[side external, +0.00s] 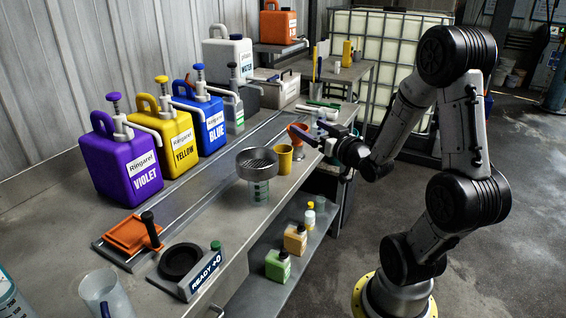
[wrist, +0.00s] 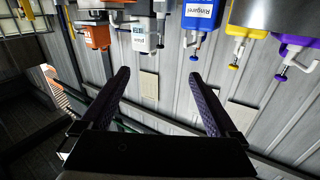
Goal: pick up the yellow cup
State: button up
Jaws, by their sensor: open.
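The yellow cup (side external: 284,158) stands upright on the metal bench, just right of a sieve-topped clear vessel (side external: 258,165). My gripper (side external: 308,130) is above and to the right of the cup in the side view, apart from it. Its two dark fingers are spread wide with nothing between them, as the wrist view (wrist: 157,76) also shows. The yellow cup does not show in the wrist view.
An orange cup-like piece (side external: 298,132) is close to my fingers, partly hidden. Violet (side external: 127,165), yellow (side external: 172,142) and blue (side external: 205,122) jugs line the wall side. A scale (side external: 200,284) stands at the front. Small bottles (side external: 278,265) sit on a lower shelf.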

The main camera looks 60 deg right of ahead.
send_near(289, 162)
jog(key=x, duration=0.8)
jog(key=shift+a+r, duration=0.15)
jog(key=shift+r, duration=0.05)
jog(key=shift+a+f+x, duration=0.1)
jog(key=shift+f+x, duration=0.1)
jog(key=shift+x, duration=1.2)
jog(key=shift+a+f+x, duration=0.15)
jog(key=shift+x, duration=1.2)
jog(key=shift+w, duration=0.15)
jog(key=c, duration=1.4)
